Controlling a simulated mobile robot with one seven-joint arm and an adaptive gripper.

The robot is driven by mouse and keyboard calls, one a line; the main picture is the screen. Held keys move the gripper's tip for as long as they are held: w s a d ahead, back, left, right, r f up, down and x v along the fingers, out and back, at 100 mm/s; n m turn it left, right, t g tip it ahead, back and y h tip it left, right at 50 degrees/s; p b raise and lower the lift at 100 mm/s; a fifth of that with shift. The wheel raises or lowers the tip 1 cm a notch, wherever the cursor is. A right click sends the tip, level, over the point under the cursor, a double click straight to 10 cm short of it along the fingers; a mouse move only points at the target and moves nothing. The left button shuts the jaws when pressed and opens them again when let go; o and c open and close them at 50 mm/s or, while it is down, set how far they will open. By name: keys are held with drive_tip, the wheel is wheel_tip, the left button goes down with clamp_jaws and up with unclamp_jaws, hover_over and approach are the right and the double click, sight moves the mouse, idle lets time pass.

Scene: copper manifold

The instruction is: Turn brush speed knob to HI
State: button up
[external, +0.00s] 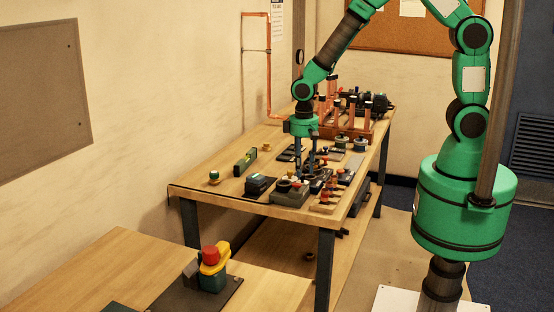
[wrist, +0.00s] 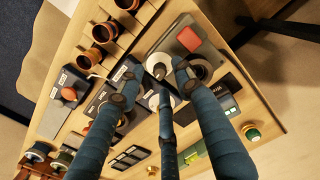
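A grey machine (external: 287,197) with round dark-topped parts sits near the front edge of the wooden bench. In the wrist view the grey machine (wrist: 180,35) has an orange-red square and pale round dials, one with a dark knob (wrist: 158,70) at its middle. The lettering is too small to read, so I cannot tell which is the brush speed knob or its setting. My gripper (wrist: 155,88) has several blue-grey fingers spread apart, pointing down around the dials. I cannot tell whether any fingertip touches a knob. My gripper also shows in the external view (external: 307,175).
A rack of copper fittings (wrist: 104,32) stands close beside the machine. A green level (external: 245,161) and a black box (external: 260,185) lie on the bench (external: 225,195).

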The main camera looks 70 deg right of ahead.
sight(303, 175)
wheel_tip(303, 175, up, 10)
idle(0.5)
idle(0.3)
drive_tip(key=s+d+r+t+b, duration=0.3)
drive_tip(key=s+d+r+b, duration=0.15)
drive_tip(key=s+r, duration=0.65)
drive_tip(key=s+d+r+t+b, duration=0.1)
drive_tip(key=s+d+r, duration=0.1)
drive_tip(key=s, duration=0.4)
drive_tip(key=s+d+r+n+t+b, duration=0.1)
drive_tip(key=s+d+r+b, duration=0.1)
drive_tip(key=s+r, duration=0.3)
drive_tip(key=shift+s+d+t, duration=0.25)
drive_tip(key=shift+s+t, duration=0.05)
drive_tip(key=shift+s, duration=0.95)
drive_tip(key=shift+o, duration=0.2)
idle(1.5)
